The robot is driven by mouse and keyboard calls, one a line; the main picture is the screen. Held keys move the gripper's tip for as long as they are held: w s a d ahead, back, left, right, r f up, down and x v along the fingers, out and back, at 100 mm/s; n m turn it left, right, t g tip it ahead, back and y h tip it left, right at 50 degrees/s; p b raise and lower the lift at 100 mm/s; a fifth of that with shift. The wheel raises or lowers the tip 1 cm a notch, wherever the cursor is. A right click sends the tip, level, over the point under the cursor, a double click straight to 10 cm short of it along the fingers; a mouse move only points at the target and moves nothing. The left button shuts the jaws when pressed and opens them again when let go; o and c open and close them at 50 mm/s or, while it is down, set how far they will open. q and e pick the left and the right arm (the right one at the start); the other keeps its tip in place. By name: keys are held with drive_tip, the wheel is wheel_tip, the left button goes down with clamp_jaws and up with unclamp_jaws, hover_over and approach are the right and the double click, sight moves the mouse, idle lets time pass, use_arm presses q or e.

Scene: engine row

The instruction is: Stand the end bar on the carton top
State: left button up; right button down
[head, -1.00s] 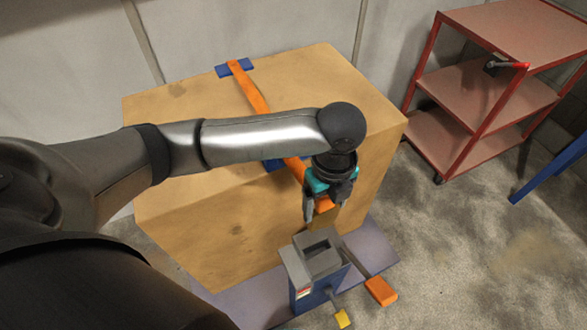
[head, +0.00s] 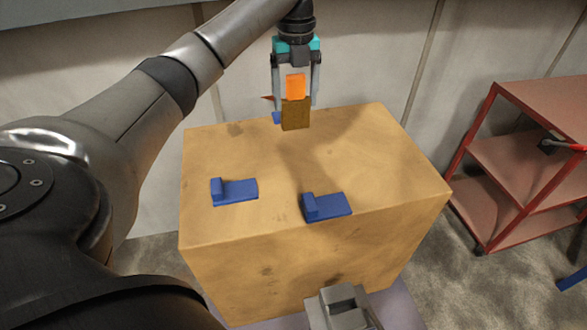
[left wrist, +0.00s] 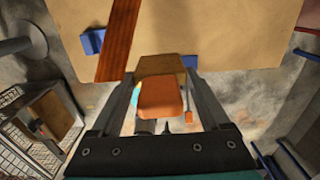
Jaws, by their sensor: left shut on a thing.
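My left gripper (head: 295,100) hangs over the back of the carton (head: 220,235), shut on the end bar (head: 296,86). An orange block of it shows between the fingers, with a brown block below. In the left wrist view the orange block (left wrist: 162,99) sits between my fingers, with the brown block beyond it. A long reddish bar (left wrist: 120,38) runs past at upper left; I cannot tell whether it belongs to the held thing. A reddish tip shows left of my fingers in the head view. Whether the brown block touches the carton is unclear.
Two blue brackets (head: 234,191) and (head: 327,206) sit empty on the carton top. A third (head: 277,118) is partly hidden behind the held thing. A grey fixture (head: 340,306) stands at the front. A red shelf cart (head: 520,160) stands right. The carton top's right side is clear.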

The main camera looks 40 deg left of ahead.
sight(293, 123)
use_arm(q)
drive_tip(key=shift+a, duration=0.25)
wheel_tip(293, 123, down, 19)
drive_tip(key=b, duration=0.2)
drive_tip(key=shift+f+b, duration=0.2)
drive_tip(key=shift+b, duration=0.15)
drive_tip(key=o, duration=1.5)
drive_tip(key=shift+f, duration=0.15)
wheel_tip(293, 123, up, 12)
drive_tip(key=shift+r+p, duration=0.15)
drive_tip(key=shift+p, duration=0.7)
